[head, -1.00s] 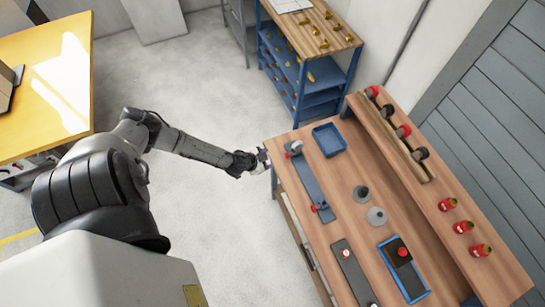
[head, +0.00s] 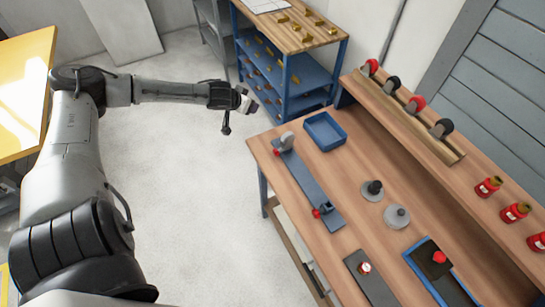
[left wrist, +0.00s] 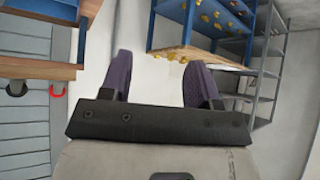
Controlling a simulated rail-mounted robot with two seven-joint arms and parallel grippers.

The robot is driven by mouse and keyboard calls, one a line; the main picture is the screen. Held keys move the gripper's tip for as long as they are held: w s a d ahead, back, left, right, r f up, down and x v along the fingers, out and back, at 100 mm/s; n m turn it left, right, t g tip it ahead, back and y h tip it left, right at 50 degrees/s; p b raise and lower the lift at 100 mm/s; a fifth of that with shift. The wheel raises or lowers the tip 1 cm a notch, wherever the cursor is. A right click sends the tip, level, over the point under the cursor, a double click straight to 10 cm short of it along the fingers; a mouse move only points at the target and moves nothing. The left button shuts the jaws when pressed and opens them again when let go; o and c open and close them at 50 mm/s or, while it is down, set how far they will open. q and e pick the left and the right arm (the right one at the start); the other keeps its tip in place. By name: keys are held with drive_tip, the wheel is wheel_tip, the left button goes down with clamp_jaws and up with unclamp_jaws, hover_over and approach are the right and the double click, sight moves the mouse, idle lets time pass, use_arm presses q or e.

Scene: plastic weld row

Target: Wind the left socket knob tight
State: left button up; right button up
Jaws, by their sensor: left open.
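A long blue-grey rail fixture (head: 307,184) lies along the left side of the wooden workbench. At its far end stands a grey socket piece (head: 287,139) with a red knob (head: 277,152) on its left side. At its near end is a blue block with another red knob (head: 316,213). How tightly either knob sits cannot be told. My left gripper (head: 246,100) is in the air beyond the bench's far left corner, apart from the fixture. In the left wrist view its purple fingers (left wrist: 155,78) are spread with nothing between them. My right gripper is not in view.
A blue tray (head: 324,132) sits beside the rail's far end. A blue shelf unit (head: 300,75) with brass parts stands behind. A raised shelf (head: 460,190) holds red bottles. Open floor lies left of the bench.

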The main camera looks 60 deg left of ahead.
sight(274, 152)
use_arm(q)
drive_tip(key=s+d+m+g+h, duration=0.1)
drive_tip(key=s+d+g+h, duration=0.2)
drive_tip(key=d+h, duration=0.5)
drive_tip(key=w+d+f+m+b, duration=0.1)
drive_tip(key=d+f, duration=0.1)
drive_tip(key=f, duration=0.1)
drive_tip(key=w+d+f+m+y+b, duration=0.1)
drive_tip(key=d+f, duration=0.1)
drive_tip(key=f, duration=0.2)
drive_tip(key=w+d+f+m+b, duration=0.1)
drive_tip(key=f+b, duration=0.1)
drive_tip(key=f, duration=0.1)
drive_tip(key=shift+w+d+f+m+g+y, duration=0.2)
drive_tip(key=shift+w+d+m+g+y, duration=0.1)
drive_tip(key=shift+d+m+g+y, duration=0.1)
drive_tip(key=shift+x, duration=0.85)
